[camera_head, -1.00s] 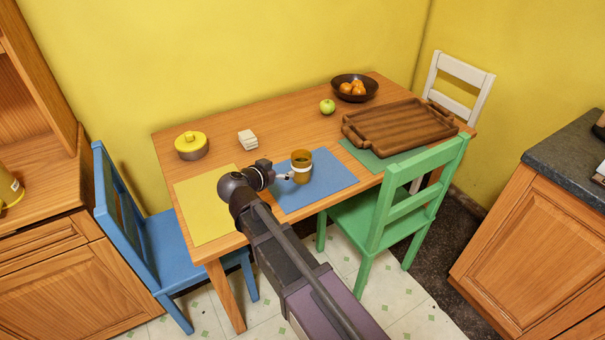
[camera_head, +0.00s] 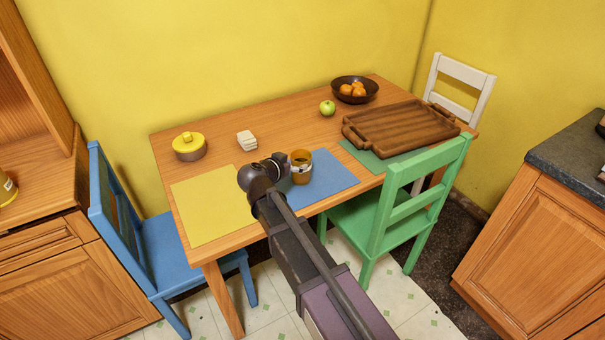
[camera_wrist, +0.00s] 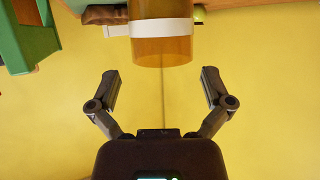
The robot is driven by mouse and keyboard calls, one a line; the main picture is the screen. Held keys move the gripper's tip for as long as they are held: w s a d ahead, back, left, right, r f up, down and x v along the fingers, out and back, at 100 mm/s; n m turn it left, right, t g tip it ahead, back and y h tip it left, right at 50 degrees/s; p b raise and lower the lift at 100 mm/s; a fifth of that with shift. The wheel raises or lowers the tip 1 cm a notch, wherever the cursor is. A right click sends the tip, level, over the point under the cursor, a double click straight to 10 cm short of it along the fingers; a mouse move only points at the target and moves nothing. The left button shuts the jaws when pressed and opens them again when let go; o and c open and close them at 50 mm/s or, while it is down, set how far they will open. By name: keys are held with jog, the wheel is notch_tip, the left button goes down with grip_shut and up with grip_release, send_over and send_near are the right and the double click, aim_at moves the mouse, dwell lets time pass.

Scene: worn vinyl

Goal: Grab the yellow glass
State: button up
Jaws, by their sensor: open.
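The yellow glass (camera_head: 301,177), amber and see-through with a white band, stands upright on the blue placemat (camera_head: 331,178). In the wrist view the glass (camera_wrist: 161,47) is at the top centre, cut off by the frame edge. My gripper (camera_wrist: 160,73) is open and empty, its two fingers spread wider than the glass, one to each side below it in the picture. In the head view my gripper (camera_head: 286,163) is right beside the glass on its left, with its fingers mostly hidden. I cannot tell whether they touch the glass.
A yellow placemat (camera_head: 210,210), a yellow-lidded pot (camera_head: 189,147) and a white stack (camera_head: 247,141) are to the left. A green apple (camera_head: 327,108), a fruit bowl (camera_head: 346,96) and a wooden tray (camera_head: 400,126) are farther back. A green chair (camera_head: 405,205) stands at the front right.

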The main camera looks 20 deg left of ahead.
aim_at(306, 156)
jog(key=shift+b+x, duration=0.95)
jog(key=shift+x, duration=1.7)
jog(key=shift+a+r, duration=0.1)
jog(key=c, duration=1)
jog(key=shift+r, duration=0.1)
jog(key=s+r+p, duration=0.1)
jog(key=s, duration=0.4)
jog(key=s+d+r+p, duration=0.1)
jog(key=s+r+p, duration=0.1)
jog(key=s, duration=0.3)
jog(key=s+r+p, duration=0.1)
jog(key=s+p, duration=0.1)
jog(key=s, duration=0.4)
jog(key=shift+d+r, duration=0.25)
jog(key=shift+r, duration=0.15)
